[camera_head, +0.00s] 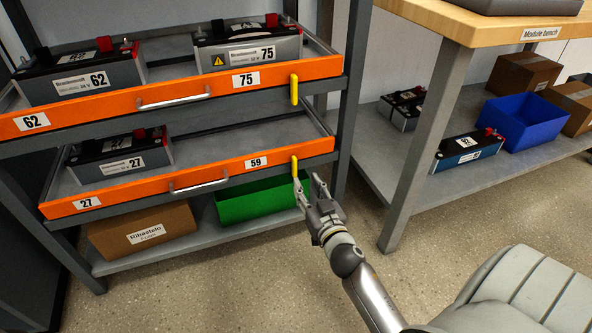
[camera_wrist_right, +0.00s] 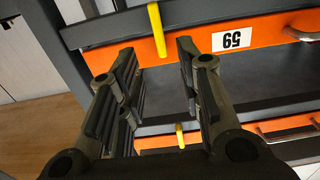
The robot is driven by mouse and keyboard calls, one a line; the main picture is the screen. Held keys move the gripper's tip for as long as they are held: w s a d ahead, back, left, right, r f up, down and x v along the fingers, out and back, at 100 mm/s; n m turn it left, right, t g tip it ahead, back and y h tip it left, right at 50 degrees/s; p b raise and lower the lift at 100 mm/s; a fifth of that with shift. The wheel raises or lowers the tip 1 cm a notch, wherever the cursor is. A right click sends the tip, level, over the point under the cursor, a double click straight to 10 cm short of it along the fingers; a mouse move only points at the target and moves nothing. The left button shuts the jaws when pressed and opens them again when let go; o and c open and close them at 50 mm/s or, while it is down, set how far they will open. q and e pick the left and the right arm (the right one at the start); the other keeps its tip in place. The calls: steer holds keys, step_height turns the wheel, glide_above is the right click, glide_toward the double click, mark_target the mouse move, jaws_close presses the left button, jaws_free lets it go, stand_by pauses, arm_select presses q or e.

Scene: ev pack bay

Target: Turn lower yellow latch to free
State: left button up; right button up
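The lower yellow latch (camera_head: 294,167) hangs upright at the right end of the lower orange drawer front (camera_head: 235,165), beside the label 59. My right gripper (camera_head: 308,184) is open, with its fingertips close to the latch, just right of its lower part. In the right wrist view, which looks upside down, the latch (camera_wrist_right: 156,30) shows between and beyond the two spread fingers. I cannot tell whether a finger touches it. My left gripper is not in view.
The upper yellow latch (camera_head: 294,89) hangs on the upper drawer. A rack post (camera_head: 350,100) stands right of the drawers. A green bin (camera_head: 258,203) and a cardboard box (camera_head: 142,230) sit below. The module bench (camera_head: 440,20) is to the right, with open floor before it.

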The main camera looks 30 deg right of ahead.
mark_target(295, 166)
steer(key=b+x, duration=0.2)
steer(key=x, duration=0.6)
steer(key=shift+w, duration=0.3)
jaws_close()
